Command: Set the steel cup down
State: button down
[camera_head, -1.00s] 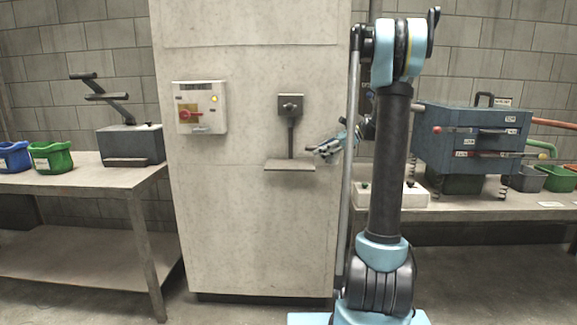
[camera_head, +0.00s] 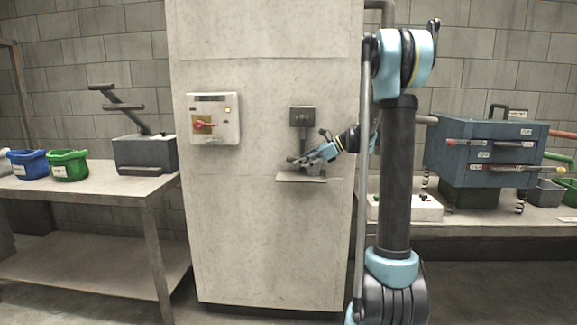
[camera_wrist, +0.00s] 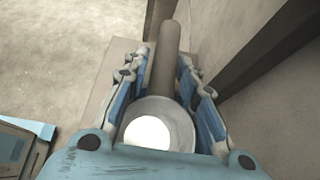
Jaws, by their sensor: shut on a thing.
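The steel cup (camera_wrist: 178,112) shows in the wrist view as a round grey rim with a bright white disc inside it. It sits between the two blue-padded fingers of my gripper (camera_wrist: 163,62), which are shut on it. In the head view my gripper (camera_head: 308,158) is at the wall fixture, just above its small shelf (camera_head: 300,178). The cup is mostly hidden by the fingers there. I cannot tell whether its base touches the shelf.
A grey post (camera_wrist: 163,60) stands just beyond the cup in the wrist view. The fixture's dark box (camera_head: 303,116) is above my gripper. A switch box (camera_head: 213,119) is on the panel to the left. A bench (camera_head: 90,200) with bins is further left.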

jog(key=shift+a+r, duration=0.15)
jog(key=shift+a, duration=2.05)
jog(key=shift+w, duration=0.1)
jog(key=c, duration=1)
grip_release()
jog(key=shift+d+f, duration=0.1)
jog(key=shift+f, duration=0.1)
jog(key=v, duration=1.7)
jog(key=shift+d, duration=0.15)
